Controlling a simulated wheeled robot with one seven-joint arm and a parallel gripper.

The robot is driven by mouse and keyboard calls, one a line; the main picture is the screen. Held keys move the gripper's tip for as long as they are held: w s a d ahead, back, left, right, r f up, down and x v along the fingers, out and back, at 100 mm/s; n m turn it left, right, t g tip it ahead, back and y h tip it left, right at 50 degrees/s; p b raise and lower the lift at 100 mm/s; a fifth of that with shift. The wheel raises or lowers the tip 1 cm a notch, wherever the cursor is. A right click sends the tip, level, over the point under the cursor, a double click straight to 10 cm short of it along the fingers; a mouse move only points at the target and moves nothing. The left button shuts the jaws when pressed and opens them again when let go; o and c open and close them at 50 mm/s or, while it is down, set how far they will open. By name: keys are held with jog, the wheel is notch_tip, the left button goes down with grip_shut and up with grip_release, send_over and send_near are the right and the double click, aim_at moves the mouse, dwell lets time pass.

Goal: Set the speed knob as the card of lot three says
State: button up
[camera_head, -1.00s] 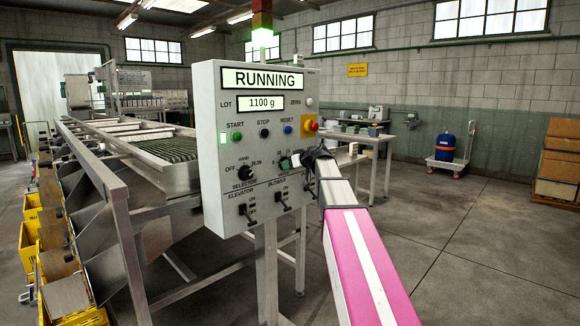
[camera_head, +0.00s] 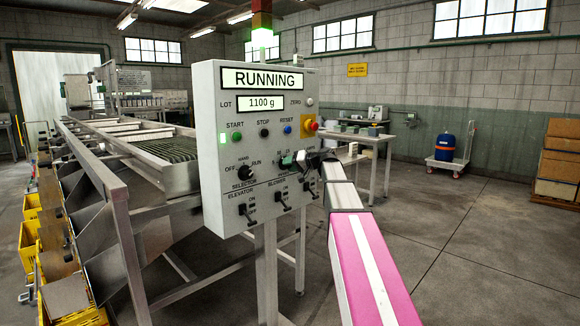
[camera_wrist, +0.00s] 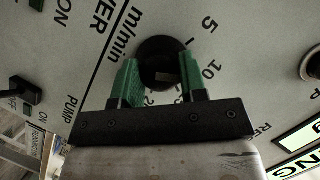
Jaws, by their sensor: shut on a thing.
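The black speed knob (camera_wrist: 158,58) sits on the grey control panel (camera_head: 212,130), with the label m/min and the numbers 5, 10 and 20 around it in the wrist view. My gripper (camera_wrist: 160,80) has its two green fingers on either side of the knob, shut on it. In the head view my gripper (camera_head: 292,160) is at the panel's right side and mostly hides the knob. I cannot tell clearly which number the knob points to. The panel display (camera_head: 262,79) reads RUNNING, and the lot window (camera_head: 260,103) reads 1100 g. I see no readable lot card.
The red emergency button (camera_head: 312,126) is just above my gripper. Toggle switches (camera_head: 283,202) and the selector knob (camera_head: 245,172) are below and left. The roller sizer (camera_head: 175,165) stands left, with yellow crates (camera_head: 30,233).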

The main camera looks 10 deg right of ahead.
jog(key=shift+m, duration=0.3)
dwell(0.4)
jog(key=o, duration=0.9)
jog(key=shift+o, duration=0.2)
jog(key=shift+d, duration=0.1)
jog(key=v, duration=1)
jog(key=shift+s+d, duration=0.25)
jog(key=shift+d, duration=0.05)
jog(key=shift+f, duration=0.1)
